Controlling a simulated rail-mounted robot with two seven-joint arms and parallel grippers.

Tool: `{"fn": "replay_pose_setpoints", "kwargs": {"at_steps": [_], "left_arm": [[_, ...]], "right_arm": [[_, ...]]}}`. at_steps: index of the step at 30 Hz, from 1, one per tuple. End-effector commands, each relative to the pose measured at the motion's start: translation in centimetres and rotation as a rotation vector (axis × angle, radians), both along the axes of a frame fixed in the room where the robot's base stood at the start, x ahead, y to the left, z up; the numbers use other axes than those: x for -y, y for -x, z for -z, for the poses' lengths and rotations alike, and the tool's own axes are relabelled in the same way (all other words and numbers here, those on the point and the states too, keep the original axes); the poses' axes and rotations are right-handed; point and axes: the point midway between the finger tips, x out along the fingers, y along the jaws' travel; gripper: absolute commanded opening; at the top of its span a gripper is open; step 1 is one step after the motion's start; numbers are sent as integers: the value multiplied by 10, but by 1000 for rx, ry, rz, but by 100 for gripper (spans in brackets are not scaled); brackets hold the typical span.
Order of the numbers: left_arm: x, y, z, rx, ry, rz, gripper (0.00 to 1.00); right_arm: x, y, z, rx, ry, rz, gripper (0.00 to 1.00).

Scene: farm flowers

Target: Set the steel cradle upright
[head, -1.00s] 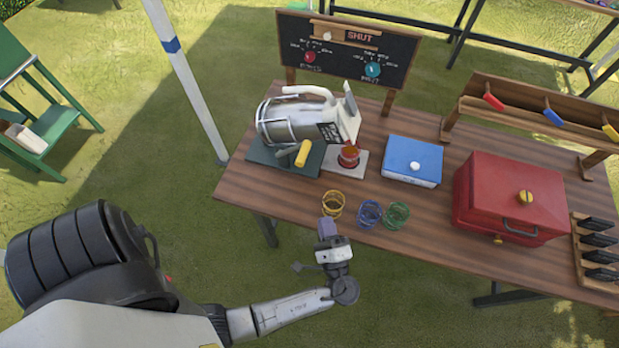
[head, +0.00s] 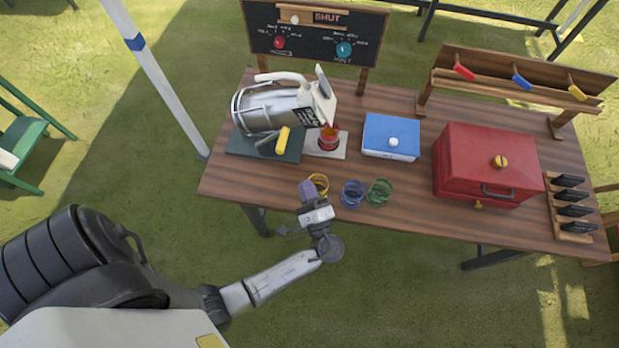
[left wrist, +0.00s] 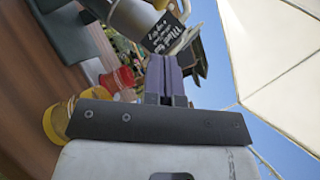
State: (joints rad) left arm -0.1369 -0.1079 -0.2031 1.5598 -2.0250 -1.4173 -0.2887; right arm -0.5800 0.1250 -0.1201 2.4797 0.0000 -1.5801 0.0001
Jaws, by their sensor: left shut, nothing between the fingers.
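The steel cradle (head: 239,112) is a set of metal hoops around a steel jug (head: 270,108) on a dark green base (head: 240,146). The jug lies tipped on its side, its white spout end toward the right. A yellow handle (head: 283,140) sticks out at the front of the cradle. My left gripper (head: 306,189) is shut and empty at the table's front edge, overlapping the yellow glass ring (head: 319,183) in the picture. In the left wrist view its purple-grey fingers (left wrist: 163,72) are together, with the jug beyond them. My right gripper is not in view.
A red cup (head: 329,138) stands on a pale plate right of the cradle. Blue (head: 353,195) and green (head: 379,192) glasses stand along the front edge. A blue box (head: 378,147) and red chest (head: 460,170) are farther right. A chalkboard sign (head: 310,45) stands behind.

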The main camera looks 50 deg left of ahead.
Motion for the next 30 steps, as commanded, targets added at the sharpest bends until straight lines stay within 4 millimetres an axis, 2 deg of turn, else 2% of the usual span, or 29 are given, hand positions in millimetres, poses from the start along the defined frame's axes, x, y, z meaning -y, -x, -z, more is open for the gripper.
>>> {"fn": "replay_pose_setpoints", "kwargs": {"at_steps": [3, 8, 12, 19, 30], "left_arm": [[-21, -9, -10, 2, -3, 0, 0], [-44, -19, -17, 1, -2, -1, 0], [-58, -11, -27, 0, 0, 0, 0], [-71, -5, -33, 0, 0, 1, 0], [-74, -4, -34, -1, 1, 0, 0]], "right_arm": [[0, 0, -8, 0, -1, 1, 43], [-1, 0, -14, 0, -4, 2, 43], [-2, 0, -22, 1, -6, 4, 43], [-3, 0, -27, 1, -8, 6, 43], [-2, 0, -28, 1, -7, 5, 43]]}}
